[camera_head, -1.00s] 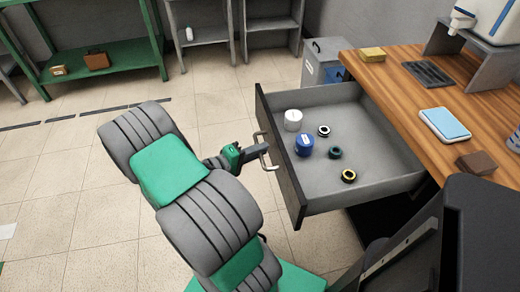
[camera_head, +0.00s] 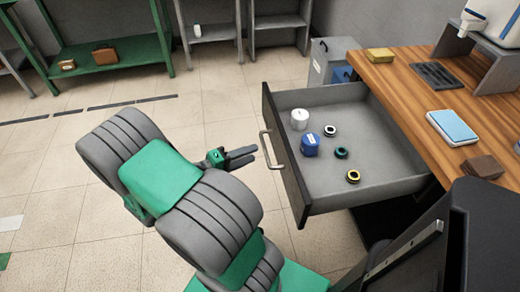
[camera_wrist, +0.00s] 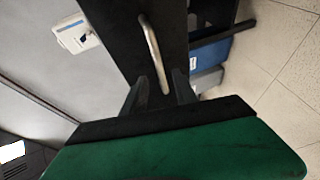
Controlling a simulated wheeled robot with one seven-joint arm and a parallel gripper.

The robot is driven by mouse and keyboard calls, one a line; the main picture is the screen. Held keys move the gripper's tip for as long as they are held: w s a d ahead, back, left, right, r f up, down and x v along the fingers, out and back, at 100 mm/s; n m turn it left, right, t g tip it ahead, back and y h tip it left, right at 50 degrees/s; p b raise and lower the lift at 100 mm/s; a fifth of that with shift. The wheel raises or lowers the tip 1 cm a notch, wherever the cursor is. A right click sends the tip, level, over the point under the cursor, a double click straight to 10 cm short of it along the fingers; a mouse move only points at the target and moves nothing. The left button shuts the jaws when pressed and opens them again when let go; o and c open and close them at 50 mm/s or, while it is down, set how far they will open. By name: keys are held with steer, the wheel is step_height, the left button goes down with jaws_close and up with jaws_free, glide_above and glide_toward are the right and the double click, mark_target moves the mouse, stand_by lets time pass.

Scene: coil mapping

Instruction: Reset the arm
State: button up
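My gripper (camera_head: 250,155) is just left of the open drawer's handle in the head view, apart from it and empty. Its two fingers (camera_wrist: 160,95) show apart in the wrist view, with the drawer handle (camera_wrist: 153,50) beyond them. The drawer (camera_head: 295,190) is pulled out from under the wooden desk. The handle (camera_head: 271,150) is a pale metal bar on the drawer's dark front.
The drawer holds a white cylinder (camera_head: 299,119), a blue cylinder (camera_head: 309,145) and several small rings. The wooden desk (camera_head: 410,100) stands right. Green shelving (camera_head: 110,68) is at the back left.

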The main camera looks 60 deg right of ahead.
steer(key=shift+w+a+r, duration=0.1)
steer(key=shift+w+a, duration=0.15)
steer(key=shift+a, duration=0.3)
steer(key=w+a+r+n+t+y+p, duration=0.1)
steer(key=w+a+r+t+y+p, duration=0.6)
steer(key=w+a, duration=0.45)
steer(key=a+r+n+t+y+p, duration=0.1)
steer(key=a+r+n+y+p, duration=0.1)
steer(key=a+r, duration=0.4)
steer(key=s+a+r+n+t+y+p, duration=0.1)
steer(key=a+r+y, duration=0.4)
steer(key=a, duration=0.8)
step_height(320, 180, up, 2)
steer(key=shift+s+a+r+n+t+p, duration=0.15)
steer(key=shift+a+r+n+t+p, duration=0.15)
steer(key=shift+n+t+p, duration=0.7)
